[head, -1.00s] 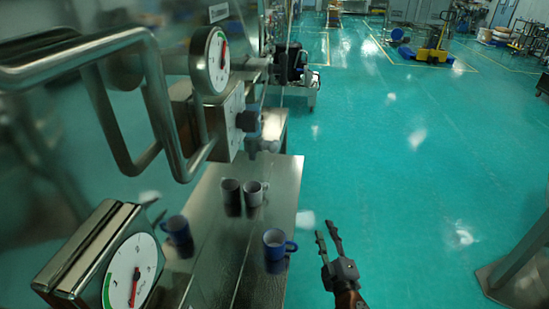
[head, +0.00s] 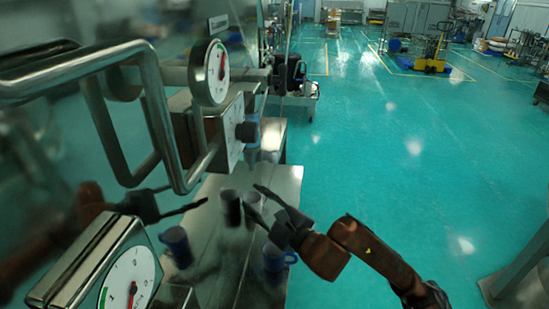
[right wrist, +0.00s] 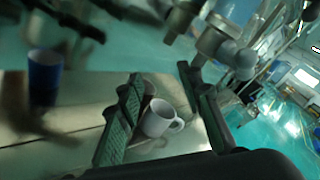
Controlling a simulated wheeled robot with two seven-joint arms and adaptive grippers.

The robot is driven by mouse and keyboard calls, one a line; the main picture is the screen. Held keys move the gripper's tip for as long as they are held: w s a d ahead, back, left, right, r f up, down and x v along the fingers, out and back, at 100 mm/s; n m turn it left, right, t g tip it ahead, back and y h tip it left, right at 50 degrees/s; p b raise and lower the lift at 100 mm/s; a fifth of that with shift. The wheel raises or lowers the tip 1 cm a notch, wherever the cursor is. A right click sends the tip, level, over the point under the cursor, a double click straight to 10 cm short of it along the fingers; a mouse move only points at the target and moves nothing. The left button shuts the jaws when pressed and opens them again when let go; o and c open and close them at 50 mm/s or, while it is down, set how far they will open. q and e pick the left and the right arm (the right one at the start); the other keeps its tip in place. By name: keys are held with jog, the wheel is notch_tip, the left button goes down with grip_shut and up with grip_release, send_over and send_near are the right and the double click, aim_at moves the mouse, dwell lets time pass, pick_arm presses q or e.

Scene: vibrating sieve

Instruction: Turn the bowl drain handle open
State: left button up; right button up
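Grey fittings (head: 254,150) stick out below the right dial on the steel machine. They also show in the right wrist view (right wrist: 222,42), above and right of the fingers. I cannot tell which part is the drain handle or how far it is turned. My right gripper (head: 253,197) is open over the shelf, below the fittings and apart from them. In the right wrist view its two fingers (right wrist: 158,78) are spread with nothing held.
A steel shelf (head: 280,188) sits under the machine. A bent pipe (head: 160,110) and dials stand left. Green floor at right is open.

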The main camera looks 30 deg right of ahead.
aim_at(274, 157)
jog(key=w+d+r+m+t+h, duration=0.1)
jog(key=w+d+r+m+h, duration=0.1)
jog(key=d+r+h, duration=0.55)
jog(key=shift+y, duration=0.75)
jog(key=w+d, duration=0.1)
jog(key=w, duration=0.1)
jog(key=w+f, duration=0.1)
jog(key=w, duration=0.1)
jog(key=w+d+f, duration=0.1)
jog(key=w, duration=0.1)
jog(key=shift+d, duration=0.35)
jog(key=shift+w, duration=0.65)
jog(key=shift+c, duration=0.6)
grip_shut()
